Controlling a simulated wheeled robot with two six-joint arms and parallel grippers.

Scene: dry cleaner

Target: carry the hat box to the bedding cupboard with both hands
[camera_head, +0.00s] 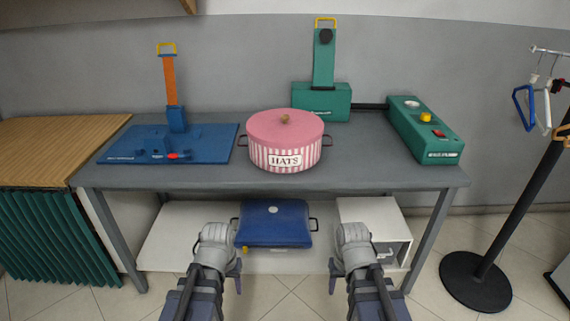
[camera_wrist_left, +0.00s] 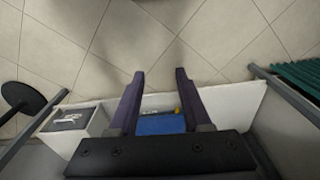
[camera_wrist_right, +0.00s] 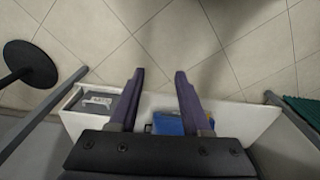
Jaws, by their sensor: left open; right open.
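The hat box (camera_head: 286,155) is a round pink and white striped tub with a plain pink lid, a small knob and a HATS label. It stands upright on the grey table, with a dark handle on each side. My left gripper (camera_head: 216,276) and right gripper (camera_head: 355,276) are low in front of the table, below and nearer than the hat box, apart from it. Both are open and empty, their fingers also showing in the left wrist view (camera_wrist_left: 160,80) and right wrist view (camera_wrist_right: 160,80). I see nothing clearly identifiable as the bedding cupboard.
The grey table (camera_head: 365,177) also holds a blue press (camera_head: 210,145) at left and green machines (camera_head: 425,130) at right. A blue case (camera_head: 272,225) sits on the low white shelf (camera_head: 170,240). A wood-topped green unit (camera_head: 45,235) stands left, a hanger stand (camera_head: 478,280) right.

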